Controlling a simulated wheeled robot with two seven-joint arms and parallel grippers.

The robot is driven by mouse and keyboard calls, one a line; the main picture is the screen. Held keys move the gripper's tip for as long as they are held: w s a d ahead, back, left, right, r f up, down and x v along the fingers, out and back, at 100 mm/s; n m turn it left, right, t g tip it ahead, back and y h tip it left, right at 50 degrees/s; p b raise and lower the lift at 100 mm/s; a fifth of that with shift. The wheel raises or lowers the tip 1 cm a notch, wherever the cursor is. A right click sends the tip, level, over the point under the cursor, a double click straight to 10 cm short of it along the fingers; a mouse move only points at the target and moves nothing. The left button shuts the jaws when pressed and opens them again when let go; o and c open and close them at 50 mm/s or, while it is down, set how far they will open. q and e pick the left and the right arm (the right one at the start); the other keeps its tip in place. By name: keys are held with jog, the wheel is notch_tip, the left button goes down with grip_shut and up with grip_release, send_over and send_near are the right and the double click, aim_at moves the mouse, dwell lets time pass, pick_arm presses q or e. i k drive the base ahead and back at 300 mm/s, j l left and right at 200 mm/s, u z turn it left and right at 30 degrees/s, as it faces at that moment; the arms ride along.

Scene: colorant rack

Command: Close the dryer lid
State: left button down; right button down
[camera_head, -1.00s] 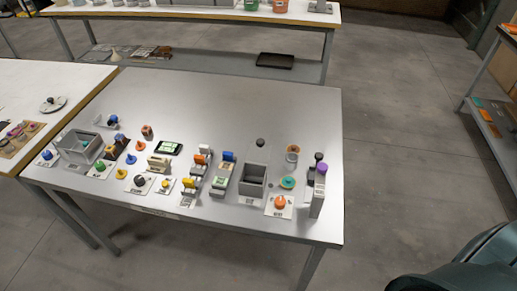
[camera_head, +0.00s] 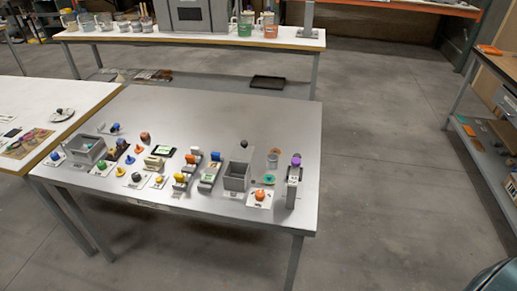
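Nothing in view can be surely told as the dryer or its lid. A large grey box-like unit (camera_head: 196,16) with dark panels stands on the back table, cut off by the top edge of the view. An open grey bin (camera_head: 236,177) and a wider open grey box (camera_head: 86,150) stand on the metal table. Neither gripper is in view.
The metal table (camera_head: 225,115) holds several small coloured knobs and blocks along its front. A white table (camera_head: 60,97) adjoins it at left. The back table (camera_head: 290,36) carries cups. A shelf (camera_head: 482,140) stands at right. Floor (camera_head: 385,150) between is clear.

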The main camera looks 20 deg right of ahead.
aim_at(244, 143)
jog(key=k+u, duration=0.1)
jog(key=u, duration=1.75)
jog(key=k+l, duration=0.25)
jog(key=l, duration=0.25)
jog(key=k+l, duration=0.25)
jog(key=l, duration=0.25)
jog(key=k+l, duration=0.2)
jog(key=l, duration=0.35)
jog(key=k+l, duration=0.25)
jog(key=l, duration=0.25)
jog(key=k+l, duration=0.25)
jog(key=l, duration=0.25)
jog(key=k+l, duration=0.25)
jog(key=l, duration=0.25)
jog(key=k+l, duration=0.25)
jog(key=l, duration=0.3)
jog(key=k+l, duration=0.2)
jog(key=l, duration=0.3)
